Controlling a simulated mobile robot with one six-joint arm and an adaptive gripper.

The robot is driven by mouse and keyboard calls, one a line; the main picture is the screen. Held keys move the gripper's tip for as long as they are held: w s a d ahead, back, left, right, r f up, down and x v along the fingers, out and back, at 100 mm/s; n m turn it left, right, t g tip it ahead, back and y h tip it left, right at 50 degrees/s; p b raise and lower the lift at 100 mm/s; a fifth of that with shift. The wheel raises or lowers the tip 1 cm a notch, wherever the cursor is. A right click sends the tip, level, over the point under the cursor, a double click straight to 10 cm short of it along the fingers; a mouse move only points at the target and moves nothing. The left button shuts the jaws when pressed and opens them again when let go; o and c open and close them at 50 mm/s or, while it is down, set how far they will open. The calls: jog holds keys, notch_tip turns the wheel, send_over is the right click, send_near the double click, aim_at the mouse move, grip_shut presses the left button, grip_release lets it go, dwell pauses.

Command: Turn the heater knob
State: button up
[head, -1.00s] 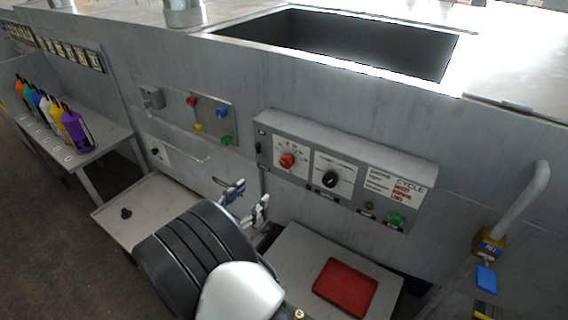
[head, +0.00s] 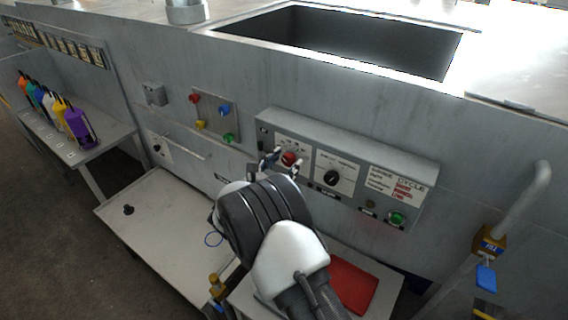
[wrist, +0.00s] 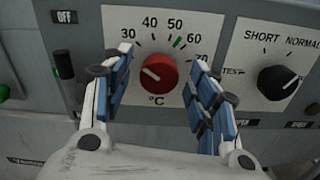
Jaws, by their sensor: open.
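The heater knob is a red round knob (wrist: 158,72) on a white °C dial marked from 30 upward. A green mark lies between 50 and 60. The knob's white pointer line slants toward the lower numbers at the left. In the head view the red knob (head: 289,158) shows at the left of the control panel. My gripper (wrist: 163,64) is open, with one blue-padded finger on each side of the knob and a gap to it on both sides. In the head view my gripper (head: 283,161) is at the knob; how deep the fingertips reach is unclear.
A black cycle knob (wrist: 280,82) sits to the right of the dial. A dark switch (wrist: 64,66) under an OFF label is just left of my left finger. A green button (head: 397,218) is at the panel's right. A red tray (head: 353,287) lies below on a shelf.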

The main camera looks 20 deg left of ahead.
jog(key=c, duration=1.1)
jog(key=shift+o, duration=0.2)
jog(key=shift+f+m+b, duration=0.1)
jog(key=shift+m+b, duration=0.2)
jog(key=shift+b, duration=0.35)
jog(key=m+b, duration=0.1)
jog(key=b, duration=0.2)
jog(key=m+b, duration=0.2)
jog(key=b, duration=0.1)
jog(key=shift+f+m, duration=0.25)
jog(key=shift+m, duration=0.05)
jog(key=m+b, duration=0.5)
jog(key=b, duration=0.5)
jog(key=shift+f+m, duration=0.1)
jog(key=shift+m, duration=0.2)
jog(key=m+b, duration=0.3)
jog(key=b, duration=0.3)
jog(key=shift+r+m+b, duration=0.15)
jog(key=shift+m+b, duration=0.45)
jog(key=shift+m, duration=0.35)
jog(key=shift+r+m+b, duration=0.15)
jog(key=shift+m+b, duration=0.4)
jog(key=shift+m, duration=0.4)
